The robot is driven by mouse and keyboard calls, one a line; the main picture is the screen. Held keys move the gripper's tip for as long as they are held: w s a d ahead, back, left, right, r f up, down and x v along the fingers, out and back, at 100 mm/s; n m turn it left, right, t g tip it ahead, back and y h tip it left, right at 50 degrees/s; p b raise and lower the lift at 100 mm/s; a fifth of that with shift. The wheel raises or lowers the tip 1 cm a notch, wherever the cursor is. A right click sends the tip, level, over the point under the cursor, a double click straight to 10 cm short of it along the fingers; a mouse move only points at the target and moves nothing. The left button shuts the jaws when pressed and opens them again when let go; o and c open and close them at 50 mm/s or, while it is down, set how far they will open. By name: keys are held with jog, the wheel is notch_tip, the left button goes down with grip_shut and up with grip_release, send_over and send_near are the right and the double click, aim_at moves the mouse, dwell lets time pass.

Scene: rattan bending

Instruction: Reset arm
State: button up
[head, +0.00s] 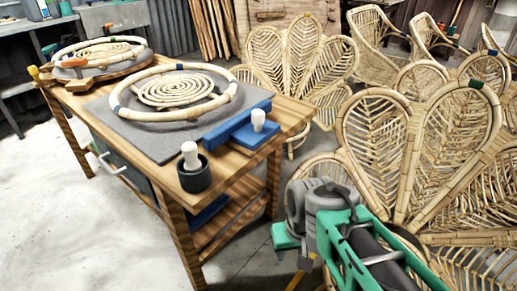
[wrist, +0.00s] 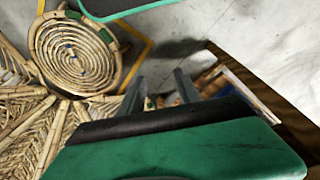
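My arm shows at the lower right of the head view, with grey and green links in front of the rattan chairs, to the right of the wooden workbench (head: 285,112). My gripper's fingers cannot be made out in the head view. In the wrist view, the two dark fingers of my gripper (wrist: 160,88) stick out past its green and black body with a gap between them. Nothing is seen held in the gap. The floor and part of a wooden edge (wrist: 250,90) show beyond the fingers.
The workbench carries a rattan ring (head: 122,113) around a spiral, a blue block (head: 238,122) and a dark cup (head: 194,178). Rattan chairs (head: 415,150) crowd the right side close to my arm. A round woven rattan piece (wrist: 72,55) shows in the wrist view. Floor at left is clear.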

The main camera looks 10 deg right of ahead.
notch_tip(320, 180, up, 35)
jog(key=w+t+p, duration=0.1)
jog(key=p, duration=2.9)
jog(key=shift+w+r, duration=0.2)
jog(key=shift+w, duration=0.1)
